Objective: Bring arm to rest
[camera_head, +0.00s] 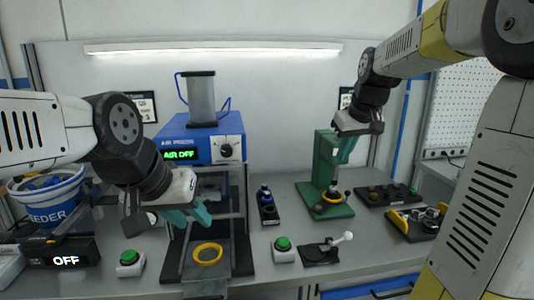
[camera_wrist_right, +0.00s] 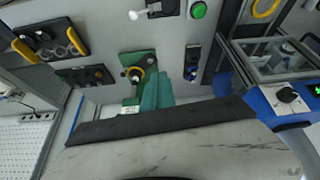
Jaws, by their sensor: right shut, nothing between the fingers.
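My left gripper (camera_head: 194,215) hangs in front of the blue air press (camera_head: 195,130), its two teal fingers apart and nothing seen between them. My right gripper (camera_head: 346,150) is raised in front of the green hand press (camera_head: 323,165), fingers pointing down, shut and empty. In the right wrist view its closed teal fingers (camera_wrist_right: 155,92) overlap the green press (camera_wrist_right: 137,68) behind. Both arms are held above the bench.
A yellow ring (camera_head: 208,253) lies in the air press's lower fixture. Green-button boxes (camera_head: 283,250) and (camera_head: 130,263), a white-knobbed clamp (camera_head: 320,253), a dark tray with yellow handles (camera_head: 418,222) and a feeder bucket (camera_head: 48,195) stand on the bench.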

